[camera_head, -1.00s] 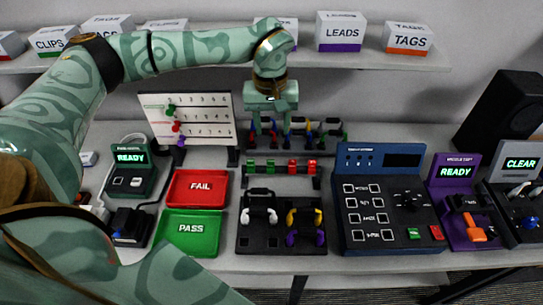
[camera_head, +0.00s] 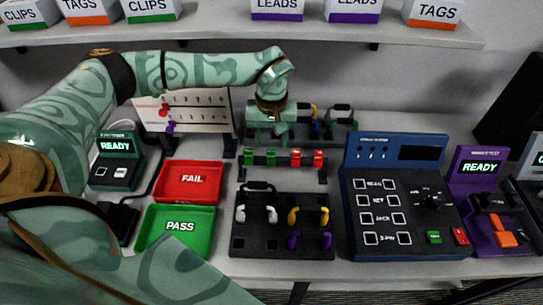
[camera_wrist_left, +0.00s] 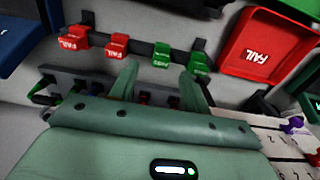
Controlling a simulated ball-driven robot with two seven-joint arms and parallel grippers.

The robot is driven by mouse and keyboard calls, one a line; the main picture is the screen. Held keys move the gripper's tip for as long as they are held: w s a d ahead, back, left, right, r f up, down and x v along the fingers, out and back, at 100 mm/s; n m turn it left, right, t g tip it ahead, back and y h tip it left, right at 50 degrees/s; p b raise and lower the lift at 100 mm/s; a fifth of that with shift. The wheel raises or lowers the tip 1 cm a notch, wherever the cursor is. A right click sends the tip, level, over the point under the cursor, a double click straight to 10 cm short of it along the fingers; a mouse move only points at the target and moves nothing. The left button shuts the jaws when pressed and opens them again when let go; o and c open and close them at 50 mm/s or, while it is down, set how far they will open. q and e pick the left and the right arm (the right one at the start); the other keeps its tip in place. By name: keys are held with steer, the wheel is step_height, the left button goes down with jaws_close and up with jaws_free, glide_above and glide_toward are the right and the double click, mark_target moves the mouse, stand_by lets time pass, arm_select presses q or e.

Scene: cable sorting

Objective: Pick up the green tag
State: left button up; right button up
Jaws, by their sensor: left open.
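Two green tags hang side by side on a dark rail; the left one (camera_head: 247,157) and the inner one (camera_head: 270,157) show in the head view. In the left wrist view the tags are the inner green tag (camera_wrist_left: 161,55) and the outer green tag (camera_wrist_left: 199,64). My left gripper (camera_wrist_left: 160,82) is open and empty; its fingers point toward the rail, with the inner green tag ahead of the gap between them, apart from it. In the head view the left gripper (camera_head: 265,137) is just behind the rail, its fingertips hard to make out. My right gripper is out of view.
Two red tags (camera_head: 306,158) share the rail (camera_head: 283,171). A cable rack (camera_head: 335,128) stands behind. A red FAIL tray (camera_head: 188,204), a green PASS tray (camera_head: 150,226) and a black cable board (camera_head: 283,246) lie in front. A blue console (camera_head: 390,250) is to the right.

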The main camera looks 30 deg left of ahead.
mark_target(271, 151)
arm_select(q)
step_height(271, 151, down, 4)
steer(key=shift+f+b, duration=0.25)
steer(key=shift+b, duration=0.1)
jaws_close()
steer(key=shift+r, duration=0.1)
steer(key=shift+r, duration=0.55)
steer(key=d+r+p, duration=0.4)
steer(key=d+r, duration=1)
steer(key=r, duration=0.1)
steer(key=shift+s, duration=0.15)
